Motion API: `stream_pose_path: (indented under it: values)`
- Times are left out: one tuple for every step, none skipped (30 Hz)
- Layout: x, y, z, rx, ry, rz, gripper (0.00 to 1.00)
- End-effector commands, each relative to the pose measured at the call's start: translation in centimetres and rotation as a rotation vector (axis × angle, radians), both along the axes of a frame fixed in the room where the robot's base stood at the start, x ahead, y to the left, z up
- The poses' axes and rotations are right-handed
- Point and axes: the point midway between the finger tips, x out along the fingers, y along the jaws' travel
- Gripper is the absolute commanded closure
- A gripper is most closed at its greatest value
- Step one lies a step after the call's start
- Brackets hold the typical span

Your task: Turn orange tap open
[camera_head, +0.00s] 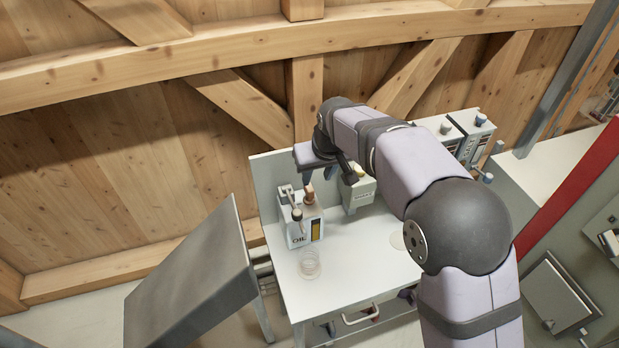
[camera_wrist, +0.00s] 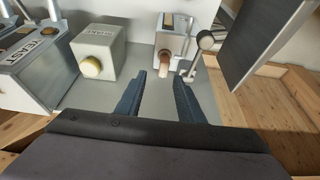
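The orange-brown tap (camera_head: 309,194) sits on the top right of a light grey box labelled OIL (camera_head: 296,237) on the white table. In the wrist view the tap (camera_wrist: 164,64) shows just beyond the fingertips, on the near side of the grey box (camera_wrist: 172,40). My gripper (camera_head: 320,178) hangs just above and slightly right of the tap in the head view. In the wrist view my gripper (camera_wrist: 160,78) has its two dark blue fingers spread apart, with nothing between them. I cannot tell whether either finger touches the tap.
A dark-tipped lever (camera_wrist: 206,40) stands close beside the tap. A grey box with a yellow knob (camera_wrist: 92,67) and a YEAST container (camera_wrist: 38,62) stand left in the wrist view. A glass dish (camera_head: 310,264) sits in front. A grey slanted panel (camera_head: 195,275) is at left.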

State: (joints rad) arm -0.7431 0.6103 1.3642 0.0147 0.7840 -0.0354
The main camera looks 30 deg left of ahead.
Motion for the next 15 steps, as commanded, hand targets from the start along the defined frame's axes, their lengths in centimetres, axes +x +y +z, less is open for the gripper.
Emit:
stream_pose_path:
  values:
    - [-0.1, 0.7, 0.2, 0.003, -0.004, 0.009, 0.66]
    - [-0.1, 0.9, 0.2, 0.004, -0.004, 0.013, 0.66]
    - [-0.2, 1.1, 0.2, 0.006, -0.006, 0.016, 0.66]
    - [-0.2, 1.2, 0.2, 0.005, -0.006, 0.017, 0.66]
    - [-0.2, 1.2, 0.2, 0.006, -0.007, 0.018, 0.66]
    - [-0.2, 1.2, 0.2, 0.006, -0.007, 0.018, 0.66]
    - [-0.1, 1.2, 0.1, 0.006, -0.007, 0.017, 0.66]
    - [-0.1, 1.2, 0.1, 0.006, -0.007, 0.017, 0.66]
    - [-0.1, 1.3, -0.1, 0.005, -0.006, 0.017, 0.66]
    - [0.0, 1.3, -0.2, 0.006, -0.006, 0.016, 0.66]
    - [0.0, 1.3, -0.4, 0.005, -0.005, 0.016, 0.66]
    - [0.1, 1.4, -0.7, 0.004, -0.004, 0.016, 0.66]
    - [0.2, 1.5, -1.0, 0.004, -0.004, 0.016, 0.66]
    - [0.3, 1.6, -1.2, 0.005, -0.005, 0.016, 0.66]
    - [0.4, 1.7, -1.7, 0.004, -0.004, 0.016, 0.66]
